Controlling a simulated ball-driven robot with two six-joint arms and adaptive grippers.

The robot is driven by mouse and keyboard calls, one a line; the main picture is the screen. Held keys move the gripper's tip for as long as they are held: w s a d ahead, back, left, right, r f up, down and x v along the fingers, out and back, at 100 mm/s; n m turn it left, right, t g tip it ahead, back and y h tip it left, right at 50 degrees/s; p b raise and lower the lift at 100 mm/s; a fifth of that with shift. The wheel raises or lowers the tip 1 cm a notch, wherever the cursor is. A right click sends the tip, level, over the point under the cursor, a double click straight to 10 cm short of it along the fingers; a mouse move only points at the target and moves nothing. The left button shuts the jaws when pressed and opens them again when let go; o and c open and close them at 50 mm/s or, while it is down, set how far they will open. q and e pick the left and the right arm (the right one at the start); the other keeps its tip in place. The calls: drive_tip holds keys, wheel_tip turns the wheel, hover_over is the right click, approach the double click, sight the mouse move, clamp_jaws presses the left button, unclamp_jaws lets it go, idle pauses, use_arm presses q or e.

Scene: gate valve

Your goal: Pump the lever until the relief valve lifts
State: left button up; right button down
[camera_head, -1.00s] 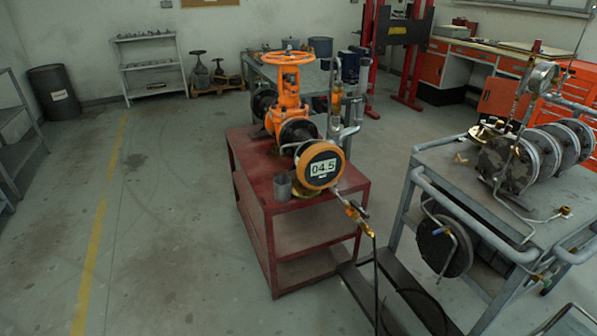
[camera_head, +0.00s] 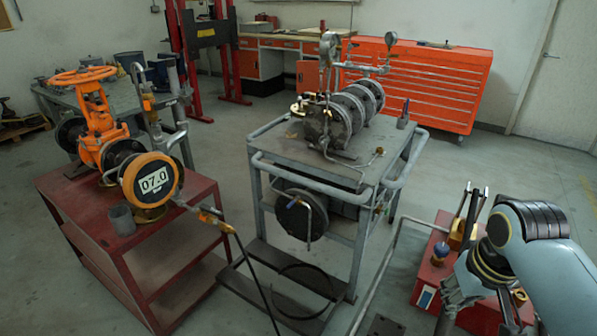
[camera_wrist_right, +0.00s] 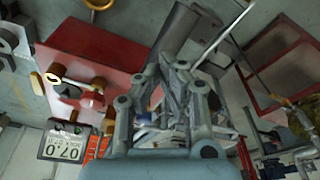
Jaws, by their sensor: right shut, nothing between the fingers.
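A red pump unit (camera_head: 432,270) stands at the lower right, with brass fittings and two dark upright rods (camera_head: 468,212) on it. I cannot tell which part is the lever. In the right wrist view a red box (camera_wrist_right: 80,62) with brass fittings lies left of the fingers. My right gripper (camera_head: 455,308) is low beside the pump unit, partly hidden by my arm; its fingers (camera_wrist_right: 178,68) look shut and empty. I cannot pick out the relief valve. My left gripper is out of view.
A grey trolley (camera_head: 262,165) with a flanged assembly (camera_head: 335,115) stands in the middle. A bent grey bar (camera_head: 385,262) rises left of the pump unit. A black hose (camera_head: 255,278) runs from the gauge fitting to the floor. An orange drawer cabinet (camera_head: 420,85) stands behind.

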drive_tip(key=shift+r, duration=0.15)
wheel_tip(320, 180, up, 4)
drive_tip(key=p, duration=0.4)
wheel_tip(320, 180, up, 9)
idle(0.7)
